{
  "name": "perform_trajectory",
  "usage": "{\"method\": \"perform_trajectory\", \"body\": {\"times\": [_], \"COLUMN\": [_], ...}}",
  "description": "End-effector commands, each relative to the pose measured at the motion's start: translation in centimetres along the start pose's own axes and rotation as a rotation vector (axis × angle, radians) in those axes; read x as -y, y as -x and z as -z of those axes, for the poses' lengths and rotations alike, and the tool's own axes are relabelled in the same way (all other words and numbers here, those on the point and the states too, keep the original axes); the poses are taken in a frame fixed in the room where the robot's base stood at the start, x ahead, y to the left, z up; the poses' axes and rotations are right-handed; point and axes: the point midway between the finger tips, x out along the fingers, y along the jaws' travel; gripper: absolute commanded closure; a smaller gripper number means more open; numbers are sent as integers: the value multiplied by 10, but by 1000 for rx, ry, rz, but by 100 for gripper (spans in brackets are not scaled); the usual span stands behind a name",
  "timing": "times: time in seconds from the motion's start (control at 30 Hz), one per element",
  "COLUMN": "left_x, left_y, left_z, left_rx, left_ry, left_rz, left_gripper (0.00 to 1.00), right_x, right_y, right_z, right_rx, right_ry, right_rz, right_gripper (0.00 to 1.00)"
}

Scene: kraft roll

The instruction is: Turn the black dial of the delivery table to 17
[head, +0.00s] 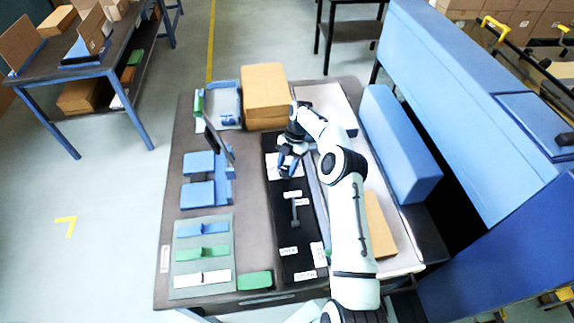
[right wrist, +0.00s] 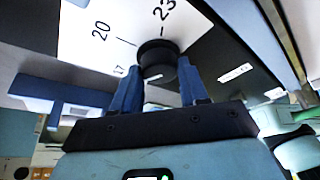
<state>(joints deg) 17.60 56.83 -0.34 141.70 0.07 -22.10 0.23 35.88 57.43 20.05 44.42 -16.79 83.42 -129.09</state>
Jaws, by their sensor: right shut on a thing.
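The black dial (right wrist: 157,62) sits between the two blue fingers of my right gripper (right wrist: 160,92) in the right wrist view. The fingers are shut on it from either side. Its white scale plate (right wrist: 95,45) shows the numbers 20 and 23, and a small, partly hidden number that looks like 17. I cannot tell which number the dial points to. In the head view my right gripper (head: 287,165) is over the black panel (head: 290,225) of the delivery table (head: 190,135), hiding the dial. My left gripper is not in view.
A cardboard box (head: 265,90) stands just behind my right gripper. A black lever (head: 295,210) stands on the panel in front of it. Blue holders (head: 200,180) and a tray of coloured pieces (head: 203,255) lie to the left. A long blue block (head: 400,140) is at right.

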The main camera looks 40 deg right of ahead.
Motion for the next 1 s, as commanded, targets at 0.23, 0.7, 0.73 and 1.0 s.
{"method": "perform_trajectory", "body": {"times": [0.23,0.7,0.73,1.0], "left_x": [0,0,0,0], "left_y": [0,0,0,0], "left_z": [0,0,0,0], "left_rx": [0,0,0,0], "left_ry": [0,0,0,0], "left_rz": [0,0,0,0], "left_gripper": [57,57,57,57], "right_x": [0,-1,-1,-1], "right_y": [0,34,39,64], "right_z": [0,-1,-1,-1], "right_rx": [1,4,4,1], "right_ry": [0,0,0,-2], "right_rz": [0,-4,-4,-1], "right_gripper": [32,32,32,32]}}
